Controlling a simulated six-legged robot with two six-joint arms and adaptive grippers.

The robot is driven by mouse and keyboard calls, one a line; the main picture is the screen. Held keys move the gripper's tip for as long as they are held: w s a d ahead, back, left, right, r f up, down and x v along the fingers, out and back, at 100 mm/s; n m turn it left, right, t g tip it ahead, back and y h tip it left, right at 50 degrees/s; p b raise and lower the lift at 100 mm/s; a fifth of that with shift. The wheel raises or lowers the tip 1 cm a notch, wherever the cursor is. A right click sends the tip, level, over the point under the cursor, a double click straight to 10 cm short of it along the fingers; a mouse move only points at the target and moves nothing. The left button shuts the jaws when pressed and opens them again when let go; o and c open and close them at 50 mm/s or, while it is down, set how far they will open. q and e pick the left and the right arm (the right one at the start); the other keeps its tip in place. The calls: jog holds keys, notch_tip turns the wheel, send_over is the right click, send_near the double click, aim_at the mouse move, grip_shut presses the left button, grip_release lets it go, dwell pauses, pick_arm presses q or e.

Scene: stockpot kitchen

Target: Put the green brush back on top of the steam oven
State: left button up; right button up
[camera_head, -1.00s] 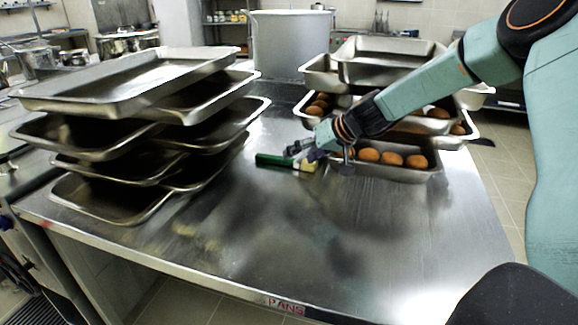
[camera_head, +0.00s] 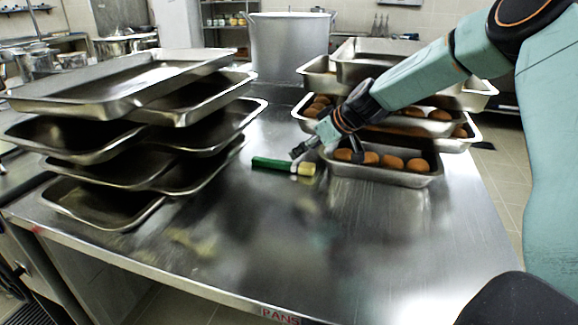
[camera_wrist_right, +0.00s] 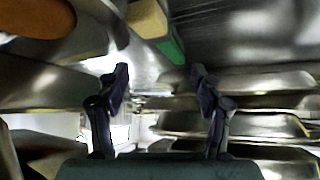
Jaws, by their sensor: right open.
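The green brush (camera_head: 271,163) lies on the steel table, its pale bristle end (camera_head: 306,169) toward the tray of brown buns. My right gripper (camera_head: 328,152) is open and empty at the bristle end, seemingly just above it. In the right wrist view the brush (camera_wrist_right: 172,48) shows at the top, beyond the open fingers (camera_wrist_right: 160,76) and not between them. I cannot make out the steam oven for certain. My left gripper is out of view.
Stacked steel trays (camera_head: 120,84) stand on the left of the table (camera_head: 240,245). Bun trays (camera_head: 385,178) are close beside my right gripper. A large stockpot (camera_head: 290,50) stands at the back. The table's front middle is clear.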

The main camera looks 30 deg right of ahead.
aim_at(288, 163)
jog(key=shift+w+d+f, duration=0.1)
jog(key=shift+w+f, duration=0.05)
jog(key=shift+f, duration=0.1)
jog(key=shift+w+f+b, duration=0.45)
jog(key=shift+f+b, duration=0.1)
jog(key=shift+b, duration=0.2)
jog(key=shift+w+a+f, duration=0.25)
jog(key=shift+w+a, duration=0.05)
jog(key=shift+a, duration=0.15)
jog(key=b+x, duration=0.1)
jog(key=x, duration=0.1)
jog(key=b+x, duration=0.1)
jog(key=x, duration=0.1)
jog(key=shift+s+a+f+b, duration=0.1)
jog(key=shift+s+f+b, duration=0.15)
jog(key=shift+f+b, duration=0.1)
jog(key=shift+w+a+f, duration=0.15)
jog(key=shift+w+f, duration=0.1)
jog(key=shift+w, duration=0.2)
jog(key=shift+s+r, duration=0.1)
jog(key=shift+r, duration=0.05)
jog(key=shift+c, duration=1.2)
jog(key=c, duration=0.9)
grip_shut()
